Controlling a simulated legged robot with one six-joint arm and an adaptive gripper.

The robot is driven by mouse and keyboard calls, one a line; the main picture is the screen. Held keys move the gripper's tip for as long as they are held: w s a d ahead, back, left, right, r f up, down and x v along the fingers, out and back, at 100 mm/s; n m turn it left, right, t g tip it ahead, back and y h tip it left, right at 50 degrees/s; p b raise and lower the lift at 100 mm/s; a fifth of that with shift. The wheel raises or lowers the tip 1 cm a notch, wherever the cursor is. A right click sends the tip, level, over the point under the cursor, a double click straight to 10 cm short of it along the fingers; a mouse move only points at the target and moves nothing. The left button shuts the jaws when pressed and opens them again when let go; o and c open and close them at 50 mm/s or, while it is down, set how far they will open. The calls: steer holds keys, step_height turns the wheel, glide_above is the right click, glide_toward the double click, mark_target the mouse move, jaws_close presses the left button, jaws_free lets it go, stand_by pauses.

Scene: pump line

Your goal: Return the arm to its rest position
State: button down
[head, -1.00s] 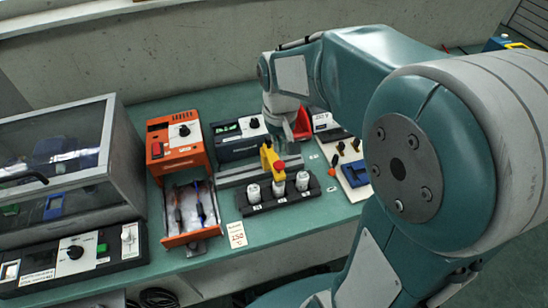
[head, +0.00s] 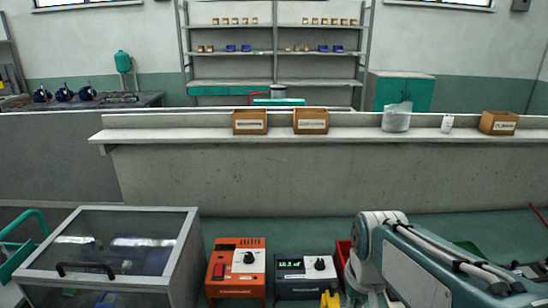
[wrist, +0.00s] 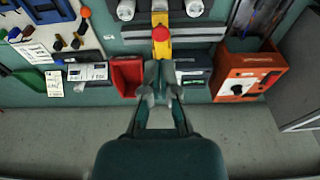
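My gripper (wrist: 158,72) shows in the wrist view, its two fingers close together with nothing visible between them. It hangs above the bench, apart from a yellow part with a red knob (wrist: 161,35) that stands ahead of the fingertips. In the head view my arm reaches in from the lower right, and the gripper itself is out of frame. The top of the yellow part (head: 330,298) just shows at the bottom edge there.
A clear-lidded cabinet (head: 112,250), an orange unit (head: 236,270) and a dark display unit (head: 303,274) stand on the bench. A red bin (wrist: 127,76) lies close left of my fingers in the wrist view. A ledge with boxes (head: 250,121) runs behind.

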steer(key=s+r+t, duration=0.3)
steer(key=s, duration=0.6)
steer(key=shift+s+r+t, duration=0.25)
steer(key=shift+t, duration=0.05)
